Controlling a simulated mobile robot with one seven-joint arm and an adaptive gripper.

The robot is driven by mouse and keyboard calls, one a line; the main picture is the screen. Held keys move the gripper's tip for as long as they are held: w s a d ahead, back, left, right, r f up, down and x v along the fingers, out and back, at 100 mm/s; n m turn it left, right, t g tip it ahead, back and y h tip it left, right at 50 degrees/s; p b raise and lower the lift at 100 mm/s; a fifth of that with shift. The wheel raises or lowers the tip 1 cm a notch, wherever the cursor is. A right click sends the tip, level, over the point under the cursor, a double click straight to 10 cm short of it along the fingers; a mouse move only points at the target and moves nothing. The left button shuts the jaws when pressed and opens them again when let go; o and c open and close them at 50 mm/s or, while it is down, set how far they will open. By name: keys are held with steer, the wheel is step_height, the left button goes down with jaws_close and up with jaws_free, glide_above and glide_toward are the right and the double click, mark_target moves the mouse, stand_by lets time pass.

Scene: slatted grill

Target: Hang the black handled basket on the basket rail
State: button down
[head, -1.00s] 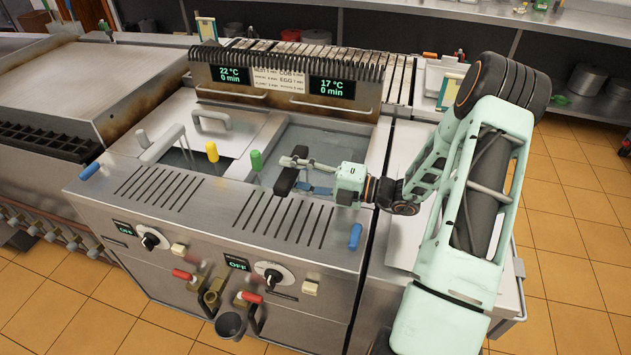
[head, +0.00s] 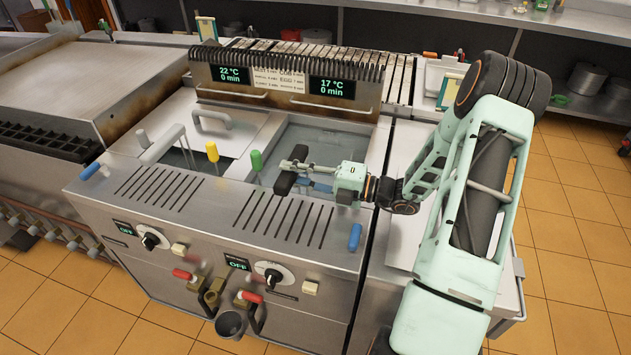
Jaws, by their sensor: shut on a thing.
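The black handle (head: 284,184) of the basket shows at the front edge of the right fryer well. My gripper (head: 294,166) reaches in from the right and is shut on this handle. The basket's body is not clearly visible; my gripper and the well's front edge hide much of that area. A thin metal bar (head: 331,108), which may be the basket rail, runs along the back panel behind the right well, under the 17 °C display. The handle is apart from this bar, well in front of it.
A green-topped rod (head: 256,161) and a yellow-topped rod (head: 212,152) stand left of my gripper. A lid (head: 211,121) with a grey handle covers part of the left well. A blue knob (head: 354,237) stands at the front right corner. The right well's back is open.

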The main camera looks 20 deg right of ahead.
steer(key=shift+r+p, duration=2.9)
steer(key=shift+r, duration=0.2)
steer(key=shift+w+d+r+p, duration=0.1)
steer(key=shift+w+r+p, duration=0.1)
steer(key=shift+p, duration=0.2)
steer(key=shift+s+a+r+p, duration=0.1)
steer(key=shift+s+a+p, duration=0.4)
steer(key=shift+s, duration=0.25)
steer(key=shift+s+a+r+p, duration=0.1)
steer(key=shift+s+a+p, duration=0.35)
steer(key=shift+s, duration=0.25)
step_height(320, 180, up, 11)
stand_by(0.3)
steer(key=shift+d, duration=0.1)
